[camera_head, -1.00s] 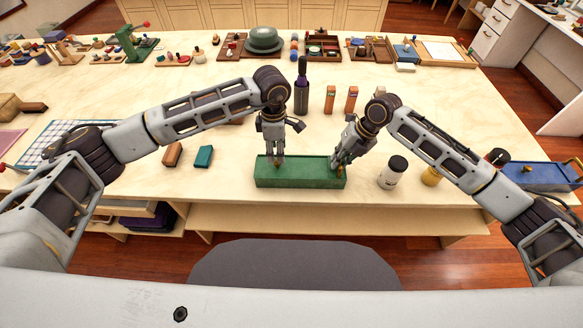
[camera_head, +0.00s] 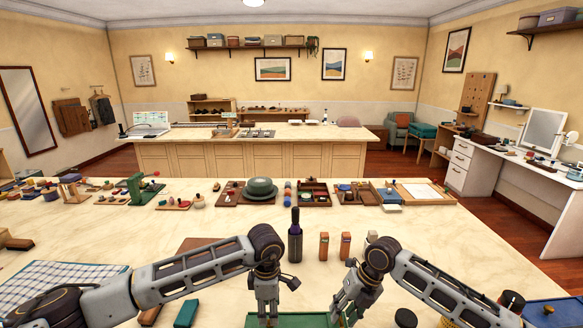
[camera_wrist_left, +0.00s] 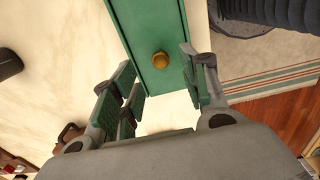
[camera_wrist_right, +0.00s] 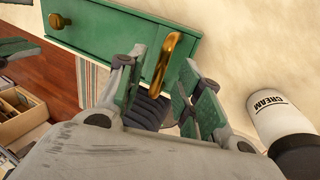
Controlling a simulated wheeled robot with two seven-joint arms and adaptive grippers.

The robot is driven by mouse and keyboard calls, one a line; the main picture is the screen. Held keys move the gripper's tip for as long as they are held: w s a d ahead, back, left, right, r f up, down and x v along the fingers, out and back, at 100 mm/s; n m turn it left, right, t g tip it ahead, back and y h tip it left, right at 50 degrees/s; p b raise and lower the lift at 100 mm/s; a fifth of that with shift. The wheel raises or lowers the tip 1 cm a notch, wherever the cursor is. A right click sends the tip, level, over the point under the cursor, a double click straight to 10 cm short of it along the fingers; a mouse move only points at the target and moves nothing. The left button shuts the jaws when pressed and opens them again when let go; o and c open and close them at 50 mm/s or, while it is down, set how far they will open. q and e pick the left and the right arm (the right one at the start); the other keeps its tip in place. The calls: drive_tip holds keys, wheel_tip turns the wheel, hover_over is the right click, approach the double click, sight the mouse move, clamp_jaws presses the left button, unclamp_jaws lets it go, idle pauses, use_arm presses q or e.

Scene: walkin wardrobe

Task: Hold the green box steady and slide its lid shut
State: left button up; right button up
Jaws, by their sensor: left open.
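The green box (camera_head: 303,320) lies at the table's near edge, mostly cut off at the bottom of the head view. In the left wrist view, the green box (camera_wrist_left: 150,25) has a brass knob (camera_wrist_left: 160,60) on top; my left gripper (camera_wrist_left: 162,75) is open with its fingers on either side of the box near the knob. In the right wrist view, my right gripper (camera_wrist_right: 163,90) has its fingers apart on either side of a brass handle (camera_wrist_right: 166,62) on the box, with gaps visible. The lid's position is unclear.
A dark bottle (camera_head: 295,236) and small orange blocks (camera_head: 323,246) stand behind the grippers. A white cream jar (camera_wrist_right: 277,115) is close to my right gripper. A teal block (camera_head: 187,313) lies left of my left gripper. Several objects line the table's back.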

drive_tip(key=v, duration=0.9)
idle(0.4)
